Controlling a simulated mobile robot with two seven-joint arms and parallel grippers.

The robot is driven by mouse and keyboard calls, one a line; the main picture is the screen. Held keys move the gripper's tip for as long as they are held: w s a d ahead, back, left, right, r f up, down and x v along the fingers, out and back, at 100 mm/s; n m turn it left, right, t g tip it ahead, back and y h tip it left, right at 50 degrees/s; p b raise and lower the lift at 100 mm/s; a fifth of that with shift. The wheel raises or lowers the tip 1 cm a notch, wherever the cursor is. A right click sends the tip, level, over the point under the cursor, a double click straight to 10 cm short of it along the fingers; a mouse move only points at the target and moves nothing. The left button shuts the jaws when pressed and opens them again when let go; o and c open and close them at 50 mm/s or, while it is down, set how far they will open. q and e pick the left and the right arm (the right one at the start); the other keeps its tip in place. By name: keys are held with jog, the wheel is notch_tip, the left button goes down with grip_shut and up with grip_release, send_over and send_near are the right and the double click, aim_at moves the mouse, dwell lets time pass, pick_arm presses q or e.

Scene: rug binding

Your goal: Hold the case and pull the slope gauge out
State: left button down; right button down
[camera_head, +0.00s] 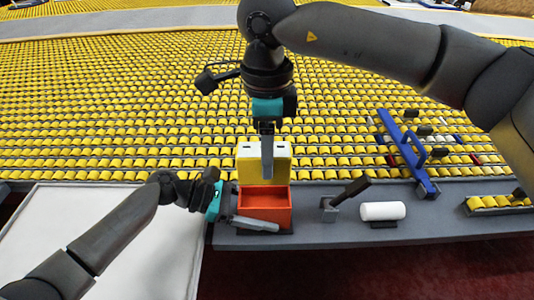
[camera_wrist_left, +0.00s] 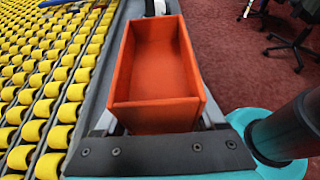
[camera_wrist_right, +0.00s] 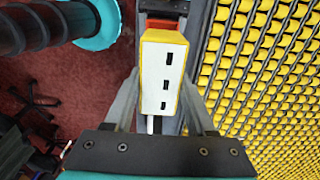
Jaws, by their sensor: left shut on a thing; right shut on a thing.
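The orange-red case (camera_head: 264,214) is an open-topped box at the grey table's front edge. My left gripper (camera_head: 250,217) is shut on it, a finger along its front side. In the left wrist view the case (camera_wrist_left: 155,68) shows an empty interior. The slope gauge (camera_head: 279,171), a yellow block with a white face and dark slots, is outside the case, just above and behind it in the head view. My right gripper (camera_head: 267,160) comes from above and is shut on it. In the right wrist view the gauge (camera_wrist_right: 162,80) sits between both fingers, part of the case beyond.
A white cylinder (camera_head: 383,211) and a dark-handled tool (camera_head: 346,193) lie right of the case. A blue handled bar (camera_head: 408,152) lies further right. Yellow rollers (camera_head: 130,110) fill the area behind. A pale panel (camera_head: 110,215) is at the left.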

dwell(0.4)
pick_arm(q)
grip_release()
